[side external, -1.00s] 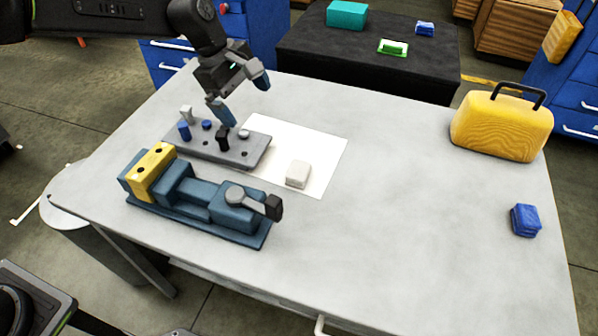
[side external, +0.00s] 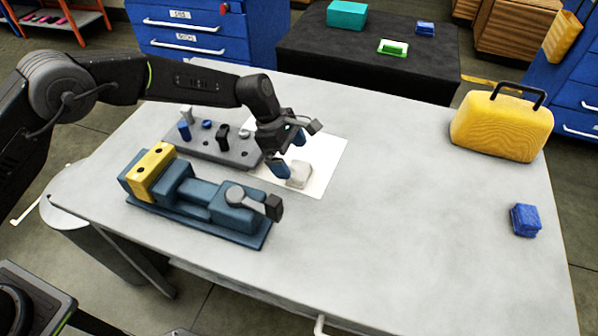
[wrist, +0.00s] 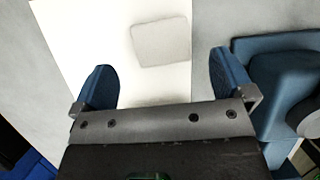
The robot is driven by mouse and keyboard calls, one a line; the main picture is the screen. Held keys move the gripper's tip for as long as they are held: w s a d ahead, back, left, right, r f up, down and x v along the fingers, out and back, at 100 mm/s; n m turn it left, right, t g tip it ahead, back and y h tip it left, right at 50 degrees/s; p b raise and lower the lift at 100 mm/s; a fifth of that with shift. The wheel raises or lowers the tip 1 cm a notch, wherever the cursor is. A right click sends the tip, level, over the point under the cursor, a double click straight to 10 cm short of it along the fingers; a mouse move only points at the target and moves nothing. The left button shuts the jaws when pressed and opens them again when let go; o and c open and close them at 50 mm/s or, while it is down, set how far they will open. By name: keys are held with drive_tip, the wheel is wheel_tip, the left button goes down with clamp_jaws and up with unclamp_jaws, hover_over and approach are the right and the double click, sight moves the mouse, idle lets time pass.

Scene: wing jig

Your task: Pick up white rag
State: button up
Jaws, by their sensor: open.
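The white rag (side external: 300,175) is a small folded off-white block lying on a white sheet (side external: 325,160) on the table. In the wrist view the rag (wrist: 161,43) lies ahead of and between the two blue fingers. My gripper (side external: 287,153) is open and empty, close above the rag at its left and back in the side view. It also shows in the wrist view (wrist: 160,75) with its fingers wide apart. One fingertip covers the rag's left edge in the side view; I cannot tell whether it touches.
A blue vise with a yellow block (side external: 205,200) stands in front on the left. A grey peg board (side external: 205,150) with several pegs is behind it. A yellow case (side external: 500,128) and a folded blue cloth (side external: 525,220) are on the right. The table's middle right is clear.

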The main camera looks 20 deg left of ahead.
sight(298, 168)
drive_tip(key=x, duration=0.5)
drive_tip(key=shift+d, duration=0.1)
drive_tip(key=c, duration=0.9)
